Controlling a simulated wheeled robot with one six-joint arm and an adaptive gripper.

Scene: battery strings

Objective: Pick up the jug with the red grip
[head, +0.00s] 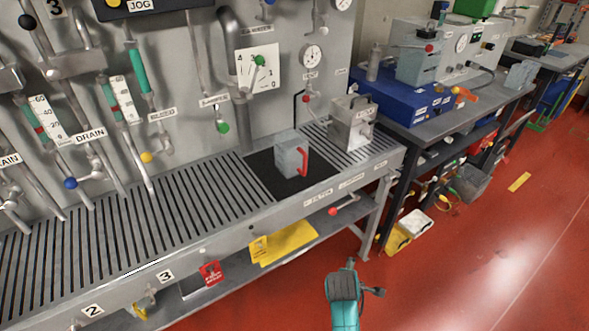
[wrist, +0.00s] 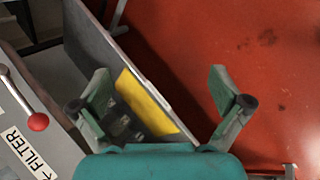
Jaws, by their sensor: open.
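The jug (head: 291,155) is a grey, box-like vessel with a red grip (head: 303,161) on its right side. It stands upright on a black mat (head: 262,174) on the slatted bench in the head view. My gripper (head: 357,281) is in front of the bench, over the red floor, well below and to the right of the jug. In the wrist view my gripper (wrist: 168,95) has its two fingers spread wide with nothing between them. The jug does not show in the wrist view.
A metal canister (head: 352,124) stands on the bench right of the jug. The wrist view shows the bench edge, a lever with a red knob (wrist: 38,121) and a yellow item (wrist: 146,102) on the lower shelf. Pipes and gauges line the wall behind.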

